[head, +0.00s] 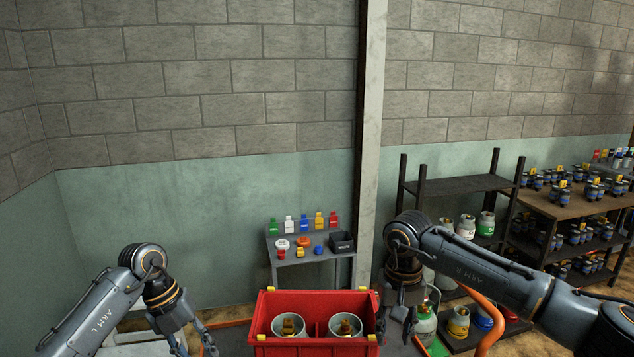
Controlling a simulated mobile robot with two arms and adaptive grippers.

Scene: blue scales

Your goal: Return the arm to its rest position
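My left arm comes in from the left, and its gripper (191,347) points down near the bottom edge. Its fingers are spread with nothing seen between them; the tips are close to the picture's edge. My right arm reaches in from the right, bent at the elbow. Its gripper (396,326) hangs down just right of the red crate (317,301). Its fingers look apart and hold nothing that I can see. I cannot tell whether it touches the crate.
A small grey table (311,258) with coloured bottles and a dark bin (342,243) stands behind. A post (370,130) rises behind my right gripper. Shelves (463,186) with gas cylinders are at right.

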